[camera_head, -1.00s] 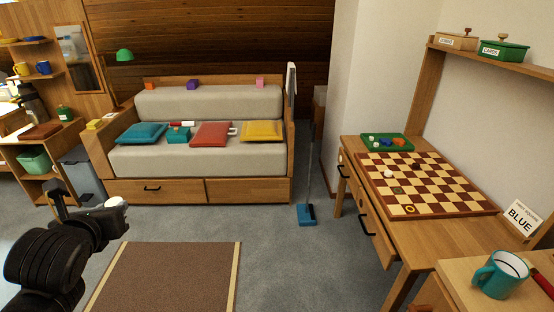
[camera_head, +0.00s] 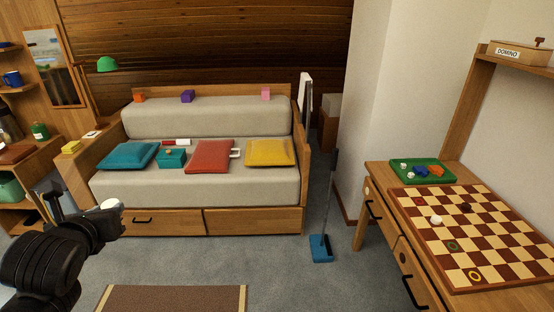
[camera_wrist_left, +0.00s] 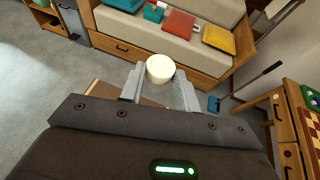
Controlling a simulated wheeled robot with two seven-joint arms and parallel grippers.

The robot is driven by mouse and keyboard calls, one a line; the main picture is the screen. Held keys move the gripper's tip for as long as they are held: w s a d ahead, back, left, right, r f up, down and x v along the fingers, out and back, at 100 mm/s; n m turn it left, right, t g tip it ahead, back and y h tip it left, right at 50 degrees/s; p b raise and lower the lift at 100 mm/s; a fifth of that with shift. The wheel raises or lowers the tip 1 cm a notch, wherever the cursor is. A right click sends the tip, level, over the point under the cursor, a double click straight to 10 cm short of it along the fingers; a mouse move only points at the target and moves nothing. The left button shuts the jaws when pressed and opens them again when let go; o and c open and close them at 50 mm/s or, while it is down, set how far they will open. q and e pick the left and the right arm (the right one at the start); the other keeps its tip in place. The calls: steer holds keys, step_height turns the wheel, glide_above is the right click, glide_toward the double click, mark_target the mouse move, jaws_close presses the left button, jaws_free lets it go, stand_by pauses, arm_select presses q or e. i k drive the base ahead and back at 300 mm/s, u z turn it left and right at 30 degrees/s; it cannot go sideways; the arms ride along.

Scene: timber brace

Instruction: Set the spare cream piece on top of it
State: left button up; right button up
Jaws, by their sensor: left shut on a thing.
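My left gripper (camera_head: 98,212) is shut on a round cream piece (camera_head: 110,204), held over the floor at the left of the head view. In the left wrist view the cream piece (camera_wrist_left: 160,68) sits between the two grey fingertips (camera_wrist_left: 158,88). The checkered board (camera_head: 480,232) lies on the desk at the right, well away from this gripper. A cream piece (camera_head: 436,219) and a dark piece (camera_head: 465,207) stand on it. A greenish ring (camera_head: 453,245) and a yellow ring (camera_head: 475,276) mark two nearer squares. My right gripper is not in view.
A green tray (camera_head: 422,171) with small coloured things lies behind the board. A sofa (camera_head: 200,188) with cushions stands ahead. A blue long-handled sweeper (camera_head: 321,248) stands on the floor between sofa and desk. A brown rug (camera_head: 175,299) lies in front; the grey floor around it is clear.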

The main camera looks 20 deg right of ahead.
mark_target(439, 217)
steer(key=i, duration=1)
steer(key=z, duration=2.7)
